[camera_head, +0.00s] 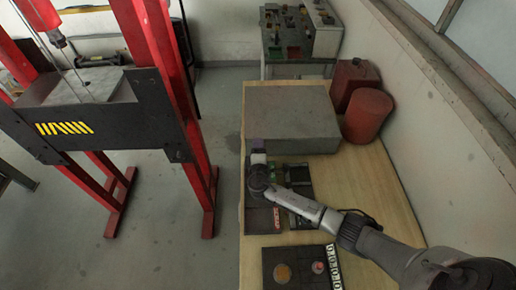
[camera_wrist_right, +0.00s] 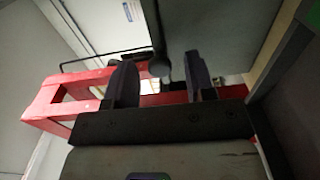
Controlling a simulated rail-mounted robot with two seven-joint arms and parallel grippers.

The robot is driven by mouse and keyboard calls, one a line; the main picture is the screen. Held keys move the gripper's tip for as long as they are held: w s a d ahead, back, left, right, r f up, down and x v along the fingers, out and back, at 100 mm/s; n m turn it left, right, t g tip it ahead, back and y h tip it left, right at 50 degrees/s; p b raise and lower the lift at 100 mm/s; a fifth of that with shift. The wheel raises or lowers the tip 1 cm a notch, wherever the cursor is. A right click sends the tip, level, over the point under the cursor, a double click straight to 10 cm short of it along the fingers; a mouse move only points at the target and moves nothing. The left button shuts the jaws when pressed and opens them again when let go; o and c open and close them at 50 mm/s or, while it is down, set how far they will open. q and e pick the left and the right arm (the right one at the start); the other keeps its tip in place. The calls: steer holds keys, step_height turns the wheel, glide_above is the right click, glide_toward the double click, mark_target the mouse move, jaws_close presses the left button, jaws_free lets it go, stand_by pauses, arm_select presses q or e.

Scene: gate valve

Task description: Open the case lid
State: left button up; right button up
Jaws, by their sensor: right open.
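The closed grey case (camera_head: 292,112) lies on the wooden table in the head view, with its lid down. My right gripper (camera_head: 257,147) is at the case's near left corner; whether it touches the case I cannot tell. In the right wrist view the right gripper (camera_wrist_right: 161,78) has its two dark fingers wide apart. My left gripper is not in view.
Dark trays (camera_head: 262,219) lie below my right forearm on the table (camera_head: 365,190). A dark board with round pieces (camera_head: 300,268) lies nearer. Red canisters (camera_head: 367,116) stand right of the case by the wall. A red press frame (camera_head: 165,80) stands at left.

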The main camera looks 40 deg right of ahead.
steer(key=shift+c, duration=0.5)
jaws_close()
